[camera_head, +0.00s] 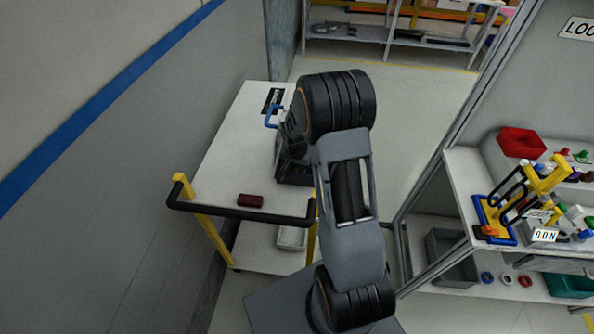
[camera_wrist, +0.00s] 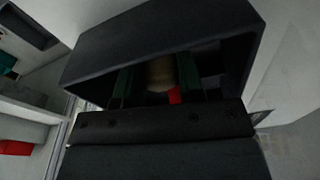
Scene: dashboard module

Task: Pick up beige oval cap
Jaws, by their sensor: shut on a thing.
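In the wrist view, a beige-brown rounded piece (camera_wrist: 160,74), seemingly the beige oval cap, sits between the two green fingers of my gripper (camera_wrist: 158,84). My gripper is shut on it. The dark housing around the fingers shades it, and its full outline is hidden. A small red patch (camera_wrist: 175,97) shows just below it; I cannot tell what it belongs to. In the head view my arm stands in front of the white cart, and I cannot make out the cap there.
The white cart (camera_head: 222,165) has a black-and-yellow handle (camera_head: 240,211) and carries a dark red block (camera_head: 250,201). At right, a shelf holds a red bin (camera_head: 521,143), a blue-framed yellow fixture (camera_head: 494,221) and several small coloured parts. Open floor (camera_head: 415,110) lies between cart and shelf.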

